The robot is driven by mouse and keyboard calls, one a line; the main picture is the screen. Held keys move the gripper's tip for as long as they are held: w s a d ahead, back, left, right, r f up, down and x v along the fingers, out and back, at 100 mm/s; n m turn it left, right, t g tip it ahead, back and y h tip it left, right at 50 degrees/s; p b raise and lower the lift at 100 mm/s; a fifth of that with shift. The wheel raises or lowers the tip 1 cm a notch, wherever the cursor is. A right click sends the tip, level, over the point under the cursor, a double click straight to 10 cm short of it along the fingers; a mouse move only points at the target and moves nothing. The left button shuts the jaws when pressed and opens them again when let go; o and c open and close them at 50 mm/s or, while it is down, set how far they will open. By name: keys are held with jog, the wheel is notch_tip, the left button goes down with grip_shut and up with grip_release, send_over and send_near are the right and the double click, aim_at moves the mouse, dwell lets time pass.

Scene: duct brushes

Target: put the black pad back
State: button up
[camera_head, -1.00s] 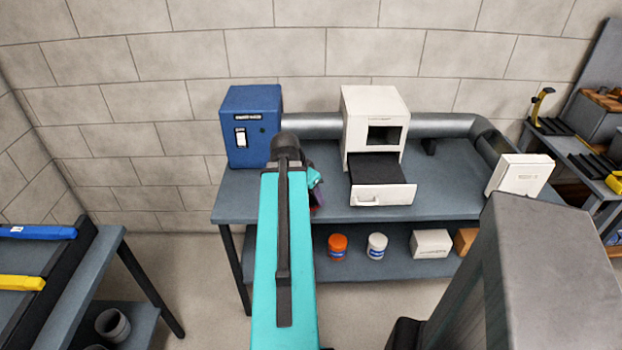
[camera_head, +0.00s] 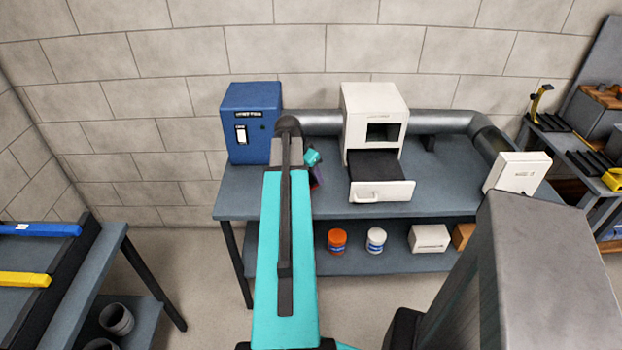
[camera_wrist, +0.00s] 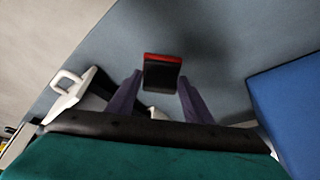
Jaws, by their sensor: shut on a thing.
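The black pad (camera_wrist: 162,75), a dark block with a red edge, sits between the fingertips of my gripper (camera_wrist: 160,88) in the wrist view. My gripper is shut on it, above the grey bench top. In the head view, a little of the pad's red and dark side (camera_head: 315,183) shows beside my arm, which hides most of it. The white box (camera_head: 375,110) has its drawer (camera_head: 382,191) pulled out, with a dark inside. The drawer is to the right of my gripper in the head view.
A blue box (camera_head: 251,125) stands at the bench's left end, close to my arm. A metal duct (camera_head: 440,122) runs along the back. A white panel (camera_head: 517,172) stands at the right. Jars and boxes are on the lower shelf. The bench front (camera_head: 330,203) is clear.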

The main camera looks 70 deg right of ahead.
aim_at(311, 178)
jog(key=shift+w+d, duration=0.2)
jog(key=shift+d, duration=0.45)
jog(key=shift+f, duration=0.1)
jog(key=shift+f+p, duration=0.55)
jog(key=shift+f, duration=1.2)
jog(key=shift+f, duration=0.1)
jog(key=o, duration=1)
jog(key=shift+a+r, duration=0.1)
jog(key=shift+r, duration=0.15)
jog(key=shift+b+v, duration=0.85)
jog(key=shift+v, duration=5.05)
